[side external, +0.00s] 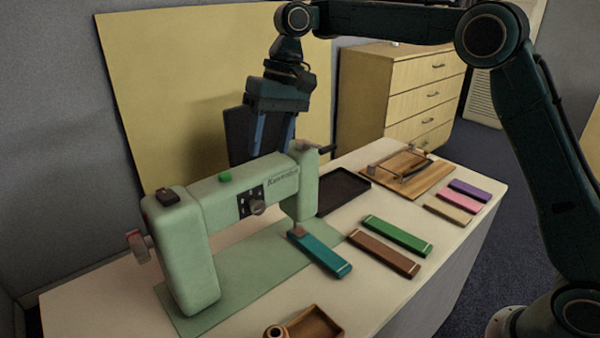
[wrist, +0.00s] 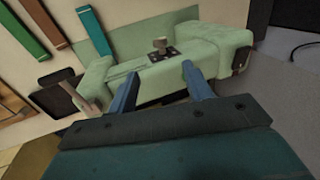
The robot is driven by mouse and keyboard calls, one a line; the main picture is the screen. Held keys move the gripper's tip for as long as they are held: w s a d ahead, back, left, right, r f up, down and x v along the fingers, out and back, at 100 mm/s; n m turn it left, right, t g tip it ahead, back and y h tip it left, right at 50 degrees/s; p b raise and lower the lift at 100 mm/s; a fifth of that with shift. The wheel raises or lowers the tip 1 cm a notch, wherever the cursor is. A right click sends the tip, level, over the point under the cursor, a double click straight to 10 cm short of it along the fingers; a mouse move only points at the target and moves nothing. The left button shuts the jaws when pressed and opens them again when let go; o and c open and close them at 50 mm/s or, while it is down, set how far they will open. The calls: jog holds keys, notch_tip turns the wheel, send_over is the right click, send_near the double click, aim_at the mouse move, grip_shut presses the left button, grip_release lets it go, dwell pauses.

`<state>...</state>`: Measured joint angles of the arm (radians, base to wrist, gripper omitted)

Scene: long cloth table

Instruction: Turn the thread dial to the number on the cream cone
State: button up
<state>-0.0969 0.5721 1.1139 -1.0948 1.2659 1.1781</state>
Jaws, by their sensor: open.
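A pale green sewing machine (side external: 225,198) stands on a green mat at the left of the table. The thread dial (side external: 257,207) is a small grey knob on a dark panel on the machine's arm; it also shows in the wrist view (wrist: 160,44). I cannot read its setting. My gripper (side external: 274,138) points down just behind the machine's arm. In the wrist view its two blue fingers (wrist: 159,78) are apart with nothing between them, short of the dial. I cannot make out a cream cone in either view.
Teal (side external: 320,252), brown (side external: 384,253) and green (side external: 397,235) bars lie right of the machine, with smaller bars (side external: 458,202) beyond. A black tray (side external: 345,188) and wooden board (side external: 410,177) lie behind. A wooden box (side external: 315,324) is in front. A yellow panel (side external: 185,80) stands behind.

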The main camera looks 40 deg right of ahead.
jog(key=t, duration=0.1)
send_over(260, 205)
jog(key=a, duration=0.2)
jog(key=shift+s+t, duration=0.9)
jog(key=shift+s, duration=0.25)
jog(key=s+d+t+h, duration=0.1)
jog(key=s+d+r+h, duration=0.1)
jog(key=s+h, duration=0.1)
jog(key=shift+s+r+t, duration=0.1)
jog(key=shift+s+t, duration=0.05)
jog(key=shift+t, duration=0.25)
jog(key=x, duration=1.4)
jog(key=shift+s+d, duration=0.1)
jog(key=c, duration=1)
